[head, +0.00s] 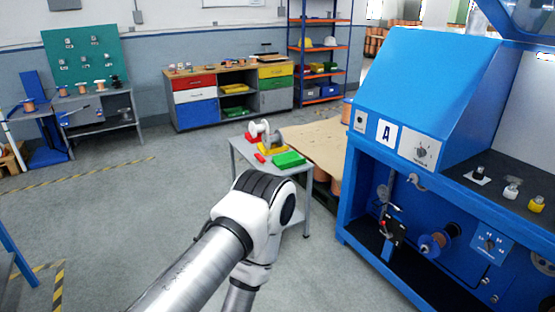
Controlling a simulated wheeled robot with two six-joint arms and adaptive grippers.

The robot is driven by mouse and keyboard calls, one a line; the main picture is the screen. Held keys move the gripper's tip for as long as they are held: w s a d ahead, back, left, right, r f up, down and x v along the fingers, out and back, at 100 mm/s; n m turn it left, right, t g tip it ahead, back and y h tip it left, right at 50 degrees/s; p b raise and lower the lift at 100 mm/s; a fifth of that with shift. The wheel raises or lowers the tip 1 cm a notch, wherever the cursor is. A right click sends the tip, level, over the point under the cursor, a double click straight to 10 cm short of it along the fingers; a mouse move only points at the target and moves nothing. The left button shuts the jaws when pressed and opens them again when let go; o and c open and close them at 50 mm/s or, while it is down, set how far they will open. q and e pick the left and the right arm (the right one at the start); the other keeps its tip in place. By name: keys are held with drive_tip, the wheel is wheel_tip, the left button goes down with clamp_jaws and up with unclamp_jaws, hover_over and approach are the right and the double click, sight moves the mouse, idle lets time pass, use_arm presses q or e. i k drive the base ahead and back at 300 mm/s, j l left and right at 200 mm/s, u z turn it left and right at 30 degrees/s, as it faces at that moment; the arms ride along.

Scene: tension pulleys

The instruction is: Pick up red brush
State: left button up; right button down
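A small red object (259,157) lies at the near left of a small grey table (239,152) in the middle of the head view. It may be the red brush, but it is too small to tell. One of my arms rises from the bottom of the picture and bends in front of this table. Its forearm points down and out of the frame, so its gripper is not visible. My other gripper is not visible either.
The small table also holds a green bin (288,160), a yellow bin (270,149) and spools (258,130). A large blue machine (425,85) fills the right side. A drawer cabinet (195,105) stands at the back wall.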

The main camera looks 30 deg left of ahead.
sight(259, 158)
drive_tip(key=i+j+z, duration=0.1)
drive_tip(key=j, duration=0.35)
drive_tip(key=i+j, duration=0.3)
drive_tip(key=j, duration=0.2)
drive_tip(key=i+j+z, duration=0.15)
drive_tip(key=j, duration=0.3)
drive_tip(key=i+j, duration=0.25)
drive_tip(key=j, duration=0.25)
drive_tip(key=i+j+z, duration=0.15)
drive_tip(key=j, duration=0.35)
drive_tip(key=i+j+z, duration=0.1)
drive_tip(key=j, duration=0.4)
drive_tip(key=i+j, duration=0.15)
drive_tip(key=j, duration=0.35)
drive_tip(key=i+j+z, duration=0.15)
drive_tip(key=j, duration=0.4)
drive_tip(key=i+j, duration=0.15)
drive_tip(key=j, duration=0.15)
drive_tip(key=i+j+z, duration=0.1)
drive_tip(key=j, duration=0.25)
drive_tip(key=i+j, duration=0.2)
drive_tip(key=i+j+z, duration=0.1)
drive_tip(key=j, duration=0.35)
